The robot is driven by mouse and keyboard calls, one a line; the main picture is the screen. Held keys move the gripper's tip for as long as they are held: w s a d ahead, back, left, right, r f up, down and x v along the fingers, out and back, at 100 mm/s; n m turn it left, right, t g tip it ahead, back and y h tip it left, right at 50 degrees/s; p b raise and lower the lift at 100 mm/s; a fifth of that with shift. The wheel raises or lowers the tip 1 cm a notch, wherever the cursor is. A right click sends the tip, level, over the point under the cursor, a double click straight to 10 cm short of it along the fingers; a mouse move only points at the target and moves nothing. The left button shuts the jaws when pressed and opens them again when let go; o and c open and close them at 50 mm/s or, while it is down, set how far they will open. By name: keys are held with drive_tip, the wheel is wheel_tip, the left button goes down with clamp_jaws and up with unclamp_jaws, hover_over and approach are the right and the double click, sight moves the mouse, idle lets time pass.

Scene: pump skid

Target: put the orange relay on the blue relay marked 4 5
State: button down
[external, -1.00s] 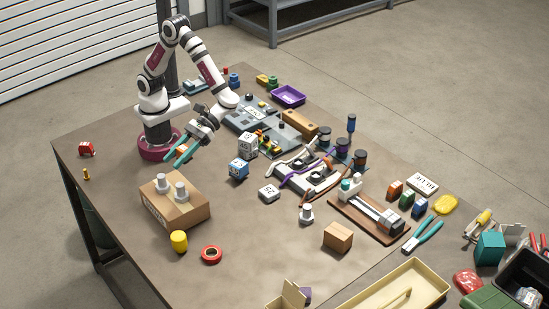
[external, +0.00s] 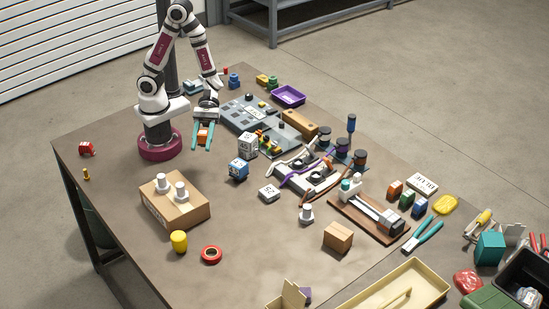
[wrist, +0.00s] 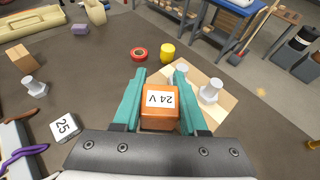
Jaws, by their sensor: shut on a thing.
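My gripper (external: 202,148) is shut on the orange relay (external: 203,136) and holds it above the table near my base. In the wrist view the orange relay (wrist: 160,112), with a white "24 V" label, sits between the teal fingers of my gripper (wrist: 160,76). A blue block with a white face (external: 238,169), which may be the blue relay, stands on the table to the right of and below the gripper. Its marking is too small to read. Another small blue block (external: 420,206) stands at the right. No blue relay shows in the wrist view.
A grey-white block (external: 247,145) stands close behind the blue block. A cardboard box (external: 174,208) with white bolts lies below the gripper in the picture. A white block marked 25 (external: 269,193) and the pump assembly (external: 305,178) stand further right.

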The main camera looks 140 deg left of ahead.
hover_over(237, 168)
wheel_tip(237, 168, down, 7)
drive_tip(key=shift+w+f, duration=0.1)
drive_tip(key=shift+f, duration=1.85)
drive_tip(key=shift+f, duration=0.1)
drive_tip(key=shift+c, duration=2.2)
unclamp_jaws()
drive_tip(key=shift+f, duration=0.1)
